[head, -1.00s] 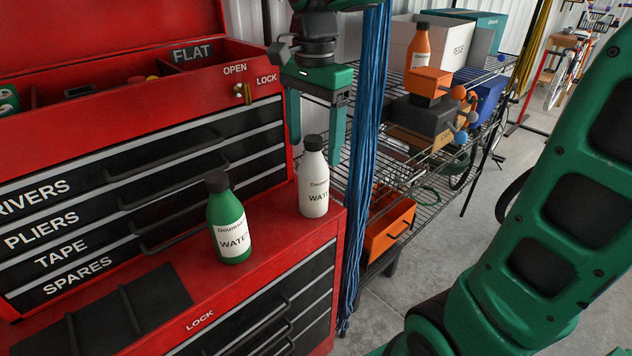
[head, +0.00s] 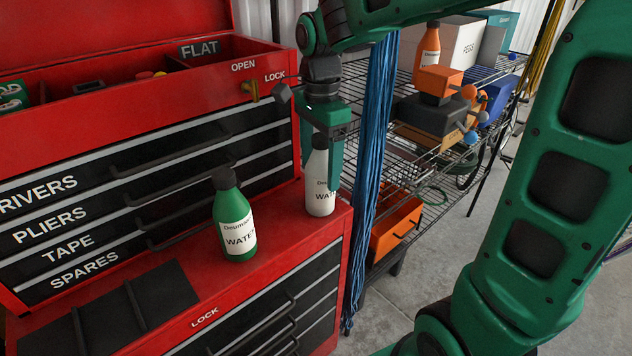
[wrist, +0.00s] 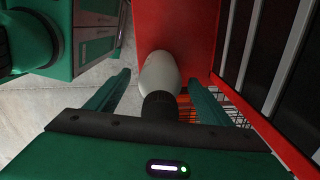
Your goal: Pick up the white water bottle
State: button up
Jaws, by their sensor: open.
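The white water bottle (head: 320,198) with a black cap stands upright at the right end of the red cabinet top. My gripper (head: 322,170) points down over it, with green fingers on either side of its upper part. The near finger hides part of the bottle in the head view. In the wrist view the bottle (wrist: 160,75) and its dark cap lie between the two spread fingers of my gripper (wrist: 160,92). A gap shows on both sides, so the gripper is open.
A green water bottle (head: 234,222) stands to the left on the same red top (head: 285,240). The drawer chest (head: 120,170) rises behind. Blue cords (head: 368,170) hang close on the right, before a wire shelf (head: 430,175) with several items.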

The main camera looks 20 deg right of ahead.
aim_at(319, 201)
jog(key=shift+f, duration=1.45)
jog(key=shift+c, duration=0.3)
jog(key=c, duration=1.4)
jog(key=shift+r, duration=0.1)
jog(key=shift+c, duration=0.2)
